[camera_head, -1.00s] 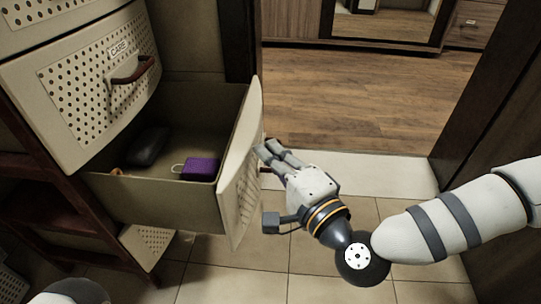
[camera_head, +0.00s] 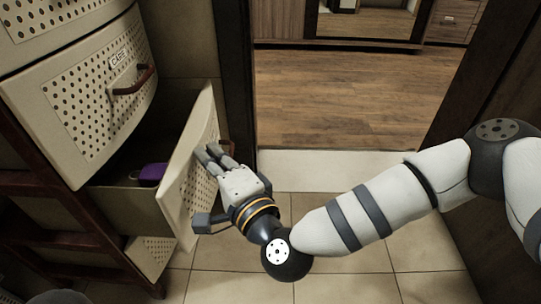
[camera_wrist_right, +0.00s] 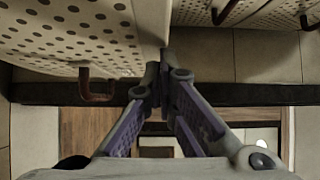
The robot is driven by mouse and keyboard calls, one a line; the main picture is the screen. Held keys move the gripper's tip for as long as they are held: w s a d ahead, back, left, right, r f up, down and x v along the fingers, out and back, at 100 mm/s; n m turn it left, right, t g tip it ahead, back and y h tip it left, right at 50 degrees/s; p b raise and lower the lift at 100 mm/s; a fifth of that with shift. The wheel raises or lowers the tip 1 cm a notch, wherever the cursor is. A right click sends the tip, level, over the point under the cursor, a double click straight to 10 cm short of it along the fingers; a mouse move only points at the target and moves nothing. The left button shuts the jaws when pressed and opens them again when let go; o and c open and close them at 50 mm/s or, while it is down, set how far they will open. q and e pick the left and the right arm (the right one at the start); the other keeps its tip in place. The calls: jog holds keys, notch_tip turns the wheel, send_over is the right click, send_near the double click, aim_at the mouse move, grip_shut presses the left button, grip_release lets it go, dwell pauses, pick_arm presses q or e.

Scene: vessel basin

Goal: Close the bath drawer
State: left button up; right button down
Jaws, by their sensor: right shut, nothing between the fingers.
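The open drawer with a cream perforated front (camera_head: 185,185) juts out of the cabinet below a drawer labelled CARE; no label is readable on it. A purple item (camera_head: 151,174) lies inside, and the rest of the interior is mostly hidden behind the front. My right gripper (camera_head: 208,152) is shut and empty, with its fingers against or very near the outer face of the front. In the right wrist view, the shut fingers (camera_wrist_right: 165,72) are close to the edge of a perforated cream panel. My left gripper is not in view.
The shut CARE drawer (camera_head: 90,105) with its brown handle (camera_head: 133,80) is above. Dark red shelf framing stands below and left. A doorway with wooden floor (camera_head: 340,95) lies beyond, and the tiled floor (camera_head: 340,280) on the right is clear.

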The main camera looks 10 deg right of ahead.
jog(key=w+a+b, duration=0.1)
jog(key=a, duration=0.8)
jog(key=shift+w+a, duration=0.3)
jog(key=shift+a, duration=0.1)
jog(key=shift+d, duration=0.1)
